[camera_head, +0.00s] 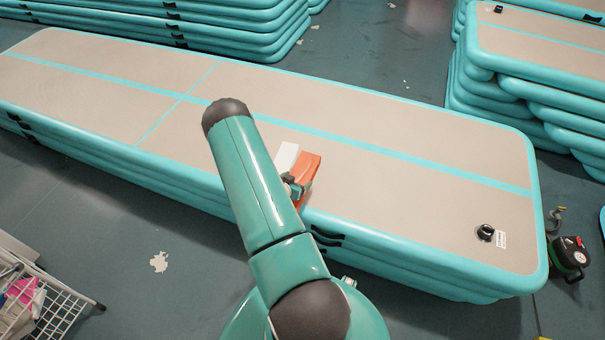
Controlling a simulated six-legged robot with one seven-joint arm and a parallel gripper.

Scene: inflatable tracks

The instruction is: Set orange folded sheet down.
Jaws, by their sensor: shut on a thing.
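The orange folded sheet (308,165) shows just right of my arm, over the near edge of a beige and teal inflatable track (400,210). My gripper (293,186) is shut on the orange sheet at its left side and is partly hidden by my arm. A white flat piece (286,157) shows directly left of the sheet; I cannot tell whether they touch. I cannot tell whether the sheet touches the track's top.
The track's top is mostly bare, with a black valve (486,232) at the right. More stacked tracks (530,90) stand at the back right. A wire basket (35,300) is at the lower left and a green-black pump (569,257) at the right. Pale scraps lie on the floor.

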